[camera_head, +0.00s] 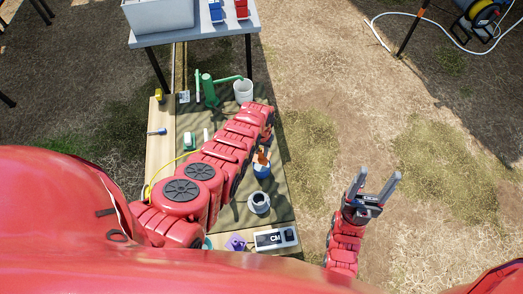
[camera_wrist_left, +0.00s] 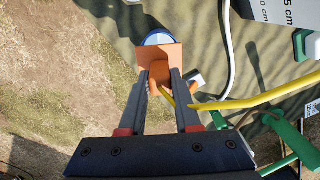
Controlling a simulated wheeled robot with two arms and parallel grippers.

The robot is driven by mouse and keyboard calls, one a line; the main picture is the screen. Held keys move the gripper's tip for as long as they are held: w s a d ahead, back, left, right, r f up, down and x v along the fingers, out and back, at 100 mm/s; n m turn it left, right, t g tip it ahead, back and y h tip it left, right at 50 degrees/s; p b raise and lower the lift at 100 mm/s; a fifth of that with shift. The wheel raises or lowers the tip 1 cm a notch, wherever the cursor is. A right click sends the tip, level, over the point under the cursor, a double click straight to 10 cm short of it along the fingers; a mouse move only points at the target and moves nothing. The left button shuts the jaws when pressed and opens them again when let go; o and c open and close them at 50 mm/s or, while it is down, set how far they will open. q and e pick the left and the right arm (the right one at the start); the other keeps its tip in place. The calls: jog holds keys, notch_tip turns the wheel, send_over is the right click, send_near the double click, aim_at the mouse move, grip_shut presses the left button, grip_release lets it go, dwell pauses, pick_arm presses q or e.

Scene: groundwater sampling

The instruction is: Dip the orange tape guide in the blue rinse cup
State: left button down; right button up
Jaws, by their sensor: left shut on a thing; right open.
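The orange tape guide (camera_head: 261,156) shows just above the blue rinse cup (camera_head: 261,171) on the mat. In the left wrist view my left gripper (camera_wrist_left: 163,78) is shut on the orange tape guide (camera_wrist_left: 160,55), with its plate over part of the blue rinse cup (camera_wrist_left: 158,38). I cannot tell whether the guide's lower end is inside the cup. In the head view my red left arm hides most of the left gripper. My right gripper (camera_head: 374,188) is open and empty, out to the right of the mat.
A dark and white cup (camera_head: 259,202), a meter box (camera_head: 275,239) and a purple item (camera_head: 236,242) stand near the front. A green pump (camera_head: 209,92) and white bucket (camera_head: 243,90) stand at the back. A yellow line (camera_wrist_left: 262,97) runs beside the gripper.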

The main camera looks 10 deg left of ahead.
aim_at(261, 157)
pick_arm(q)
jog(key=shift+f+b, duration=2.8)
jog(key=shift+f, duration=0.15)
jog(key=shift+w+r, duration=0.1)
jog(key=shift+r, duration=0.05)
